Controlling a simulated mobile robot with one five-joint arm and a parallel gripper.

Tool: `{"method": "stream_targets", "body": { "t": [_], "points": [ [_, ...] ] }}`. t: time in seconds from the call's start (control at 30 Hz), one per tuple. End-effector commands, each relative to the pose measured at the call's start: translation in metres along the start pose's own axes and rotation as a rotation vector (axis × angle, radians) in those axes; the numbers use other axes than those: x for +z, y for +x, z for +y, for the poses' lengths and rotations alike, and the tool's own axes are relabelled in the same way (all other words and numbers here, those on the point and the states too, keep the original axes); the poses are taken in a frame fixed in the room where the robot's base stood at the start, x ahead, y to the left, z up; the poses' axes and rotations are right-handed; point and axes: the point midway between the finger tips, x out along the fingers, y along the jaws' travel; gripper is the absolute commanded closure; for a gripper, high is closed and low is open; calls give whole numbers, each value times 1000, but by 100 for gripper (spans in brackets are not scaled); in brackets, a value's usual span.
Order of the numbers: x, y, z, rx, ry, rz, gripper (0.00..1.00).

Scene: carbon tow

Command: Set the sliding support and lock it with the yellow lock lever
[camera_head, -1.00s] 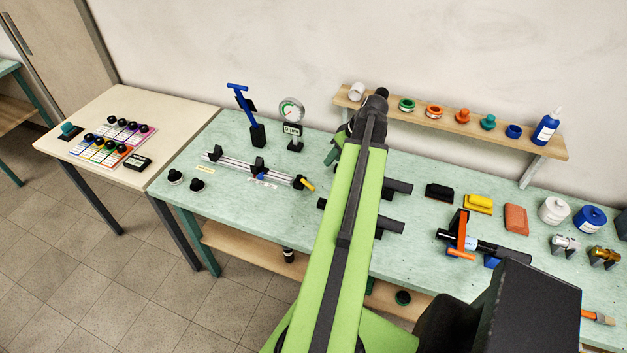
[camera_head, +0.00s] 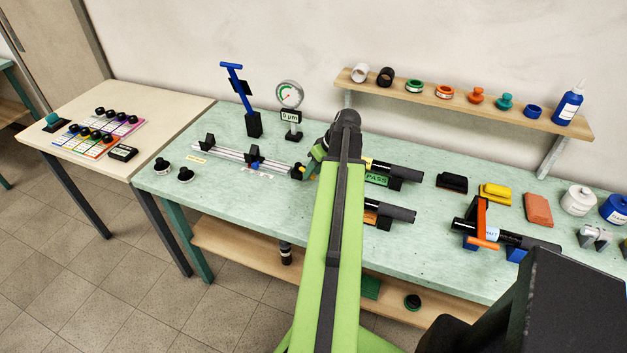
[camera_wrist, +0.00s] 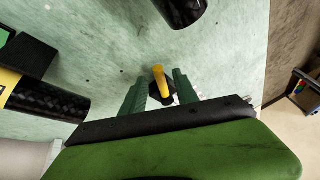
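The yellow lock lever (camera_wrist: 160,80) shows in the wrist view between the two green fingers of my gripper (camera_wrist: 161,82), which is open with a gap on each side. A dark block sits at the lever's base. In the head view the lever (camera_head: 296,174) is small at the right end of a silver rail (camera_head: 228,156). The sliding support (camera_head: 254,156) appears to be the black block near the rail's middle, with blue at its base. My gripper (camera_head: 311,163) is beside the rail's right end, partly hidden by my arm.
Two black knobs (camera_head: 185,174) lie at the front left. Black tubes (camera_head: 398,174) lie right of my arm. A wall shelf (camera_head: 470,99) holds small items.

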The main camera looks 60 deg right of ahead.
Motion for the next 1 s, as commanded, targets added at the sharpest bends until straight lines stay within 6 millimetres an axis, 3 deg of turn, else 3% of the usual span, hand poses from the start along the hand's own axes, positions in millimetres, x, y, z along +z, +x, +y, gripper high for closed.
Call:
{"method": "stream_targets", "body": {
  "t": [0.33,0.6,1.0],
  "points": [
    [0,4,0,0,0,0,64],
    [0,4,0,0,0,0,99],
    [0,4,0,0,0,0,100]
  ]
}}
